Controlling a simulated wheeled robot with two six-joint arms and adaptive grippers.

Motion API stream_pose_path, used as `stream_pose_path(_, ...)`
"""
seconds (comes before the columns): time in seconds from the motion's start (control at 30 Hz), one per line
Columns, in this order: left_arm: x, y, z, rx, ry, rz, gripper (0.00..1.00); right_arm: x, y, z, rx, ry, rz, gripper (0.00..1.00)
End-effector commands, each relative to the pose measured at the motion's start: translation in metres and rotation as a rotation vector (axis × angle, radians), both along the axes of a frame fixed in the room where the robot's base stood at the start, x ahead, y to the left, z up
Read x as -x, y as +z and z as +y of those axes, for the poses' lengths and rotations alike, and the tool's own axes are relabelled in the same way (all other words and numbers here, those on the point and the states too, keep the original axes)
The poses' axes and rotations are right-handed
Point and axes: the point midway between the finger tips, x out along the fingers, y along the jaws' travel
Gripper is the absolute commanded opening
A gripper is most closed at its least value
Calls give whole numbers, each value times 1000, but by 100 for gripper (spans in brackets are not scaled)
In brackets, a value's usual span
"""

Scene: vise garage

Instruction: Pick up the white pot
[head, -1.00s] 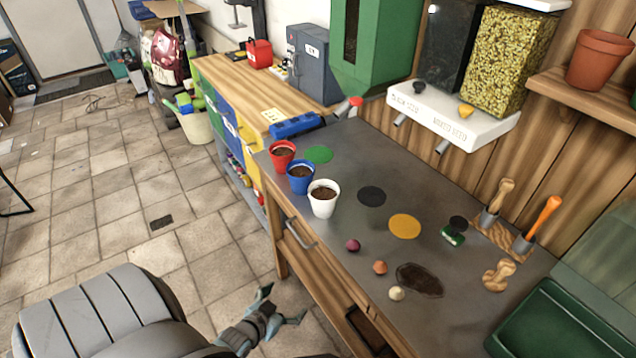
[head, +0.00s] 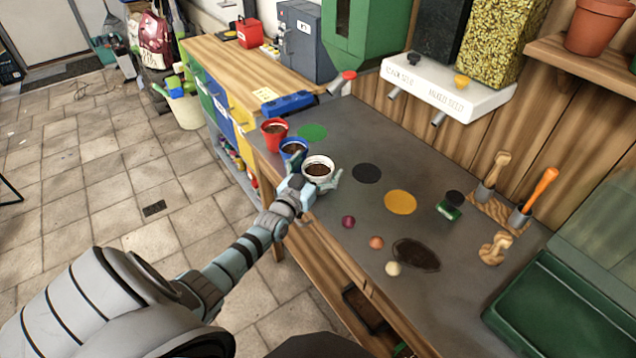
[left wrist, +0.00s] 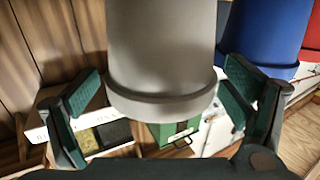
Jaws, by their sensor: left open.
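The white pot (head: 319,170), filled with dark soil, stands upright near the left front edge of the metal bench top (head: 375,225). My left gripper (head: 316,183) is open, with its fingers on either side of the white pot. In the left wrist view the pot (left wrist: 162,50) looks grey and lies between the spread green-padded fingers of the left gripper (left wrist: 160,92). Gaps show there between the pads and the pot. My right gripper is not in view.
The blue pot (head: 292,150) stands close beside the white one, very near a left finger, with the red pot (head: 273,133) beyond it. Several small balls, including a maroon one (head: 348,222), lie on the bench to the right. The bench behind the pot is mostly clear.

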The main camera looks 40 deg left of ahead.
Motion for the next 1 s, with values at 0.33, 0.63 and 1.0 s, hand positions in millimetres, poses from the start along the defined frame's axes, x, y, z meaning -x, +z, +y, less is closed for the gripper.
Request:
stream_pose_path(0.33,-3,1,1,0,0,1,74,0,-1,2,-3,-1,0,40)
stream_pose_path(0.63,-3,1,1,0,0,0,36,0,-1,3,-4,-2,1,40)
stream_pose_path(1.0,-4,20,-1,0,-3,0,36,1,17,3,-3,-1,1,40)
